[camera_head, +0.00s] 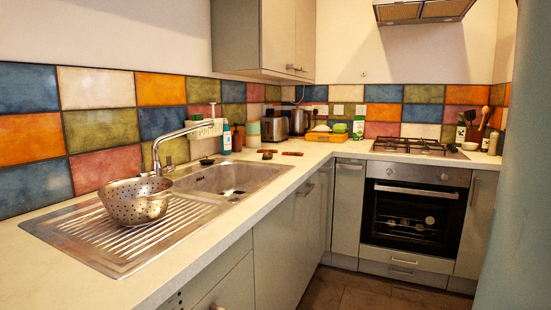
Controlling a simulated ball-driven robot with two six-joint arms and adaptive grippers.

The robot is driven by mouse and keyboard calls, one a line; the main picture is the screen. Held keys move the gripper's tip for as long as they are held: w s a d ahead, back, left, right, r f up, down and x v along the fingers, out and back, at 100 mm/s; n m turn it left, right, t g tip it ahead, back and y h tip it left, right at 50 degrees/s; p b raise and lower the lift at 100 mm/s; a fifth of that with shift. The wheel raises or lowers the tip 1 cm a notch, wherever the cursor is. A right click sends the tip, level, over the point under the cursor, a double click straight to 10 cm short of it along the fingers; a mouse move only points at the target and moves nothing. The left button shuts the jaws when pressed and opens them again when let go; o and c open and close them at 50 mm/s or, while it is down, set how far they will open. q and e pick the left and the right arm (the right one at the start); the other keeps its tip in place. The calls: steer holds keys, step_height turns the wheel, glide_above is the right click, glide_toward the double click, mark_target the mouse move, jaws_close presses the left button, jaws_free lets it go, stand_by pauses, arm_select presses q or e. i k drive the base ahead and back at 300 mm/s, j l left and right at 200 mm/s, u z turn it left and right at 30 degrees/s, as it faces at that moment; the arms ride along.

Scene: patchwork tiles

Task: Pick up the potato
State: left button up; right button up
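I cannot make out a potato for certain. A small dark brownish lump (267,155) lies on the counter behind the sink, too small to identify. A flat reddish-brown thing (292,153) lies to its right. An orange tray (318,137) at the back corner holds green and pale items too small to tell apart. A metal colander (137,201) stands on the drainer; its inside is mostly hidden. Neither of my grippers is in view.
The sink (228,179) with its tap (180,132) is set into the L-shaped counter (245,217). The hob (408,146) sits above the oven (411,217). The front counter strip is clear.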

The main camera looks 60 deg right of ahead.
mark_target(266, 155)
steer(key=l+z, duration=0.1)
steer(key=z, duration=0.75)
steer(key=i+l+z, duration=0.1)
steer(key=z, duration=0.75)
steer(key=i+l+z, duration=0.1)
steer(key=i, duration=0.6)
